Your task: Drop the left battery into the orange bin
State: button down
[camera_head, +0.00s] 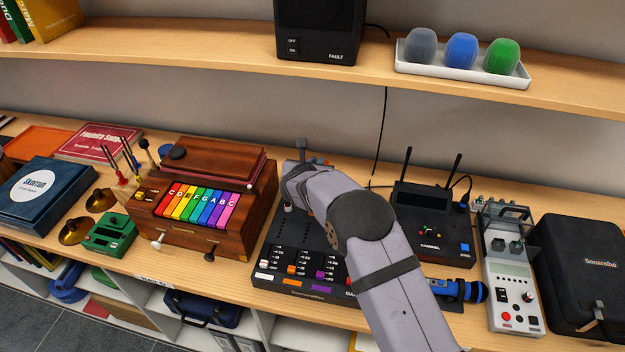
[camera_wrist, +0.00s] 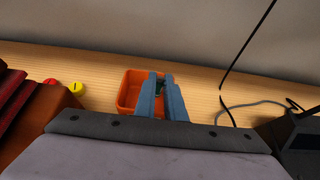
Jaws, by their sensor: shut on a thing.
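The orange bin (camera_wrist: 128,92) stands on the wooden counter near the wall in the wrist view. My gripper (camera_wrist: 160,82) has its two blue-grey fingers over the bin's right part. The fingers are close together, shut on a small dark green thing (camera_wrist: 159,88), which looks like the battery and is mostly hidden between them. I cannot tell its height above the bin floor. In the head view my arm hides most of the gripper and the bin.
A wooden music box with coloured keys (camera_head: 205,205) stands left of my arm. A black mixer (camera_head: 275,255) lies beneath it. A black receiver with two antennas (camera_head: 430,225) and a grey tester (camera_head: 512,285) are to the right. Red (camera_wrist: 50,83) and yellow (camera_wrist: 76,88) caps lie left of the bin.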

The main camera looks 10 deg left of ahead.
jog(key=c, duration=1.7)
grip_release()
jog(key=shift+c, duration=0.2)
jog(key=shift+b+v, duration=1.65)
jog(key=shift+v, duration=2.05)
